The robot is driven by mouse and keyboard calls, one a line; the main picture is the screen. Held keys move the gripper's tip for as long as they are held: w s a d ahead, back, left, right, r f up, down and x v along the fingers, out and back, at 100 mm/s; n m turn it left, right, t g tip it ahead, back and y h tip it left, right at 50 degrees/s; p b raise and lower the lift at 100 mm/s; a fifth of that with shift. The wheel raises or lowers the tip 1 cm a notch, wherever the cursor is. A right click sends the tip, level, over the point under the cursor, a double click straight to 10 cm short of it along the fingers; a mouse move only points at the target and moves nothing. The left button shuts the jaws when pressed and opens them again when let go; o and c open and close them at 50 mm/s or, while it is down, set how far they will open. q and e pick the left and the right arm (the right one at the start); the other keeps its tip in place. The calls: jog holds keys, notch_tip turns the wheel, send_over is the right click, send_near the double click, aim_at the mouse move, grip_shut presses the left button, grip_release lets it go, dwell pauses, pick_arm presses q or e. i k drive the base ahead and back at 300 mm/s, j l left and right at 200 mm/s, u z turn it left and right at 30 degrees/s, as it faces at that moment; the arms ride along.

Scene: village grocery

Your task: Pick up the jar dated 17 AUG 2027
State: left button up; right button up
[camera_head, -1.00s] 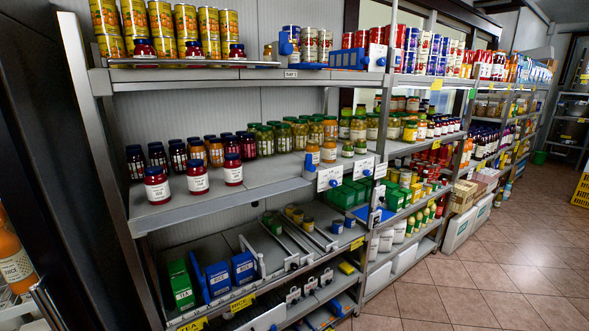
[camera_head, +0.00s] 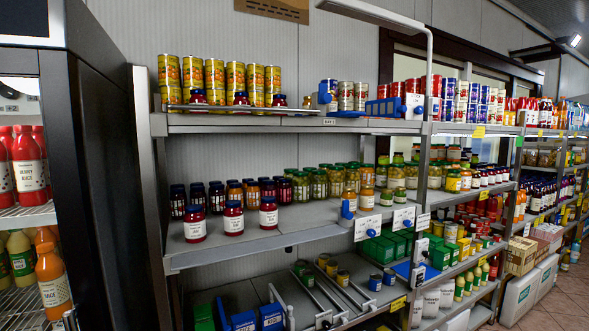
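Three red jars with dark lids and white labels stand apart at the front left of the middle shelf (camera_head: 285,236): a left jar (camera_head: 195,224), a middle jar (camera_head: 233,218) and a right jar (camera_head: 268,213). Rows of dark red, orange and green jars (camera_head: 320,184) stand behind them. More small red jars (camera_head: 240,99) stand on the top shelf in front of the yellow cans. The label print is too small to read, so I cannot tell which jar bears 17 AUG 2027. Neither of my grippers is in view.
A dark fridge (camera_head: 95,150) with juice bottles (camera_head: 52,275) stands close on the left. The shelf's left upright (camera_head: 152,190) is beside it. Blue holders with white cards (camera_head: 366,226) stick out at the middle shelf's edge. Tiled floor (camera_head: 560,300) is free at the right.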

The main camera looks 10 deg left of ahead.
aim_at(241, 99)
jog(key=i+j+u, duration=0.3)
jog(key=i, duration=0.4)
jog(key=i+u, duration=0.35)
jog(key=i, duration=0.3)
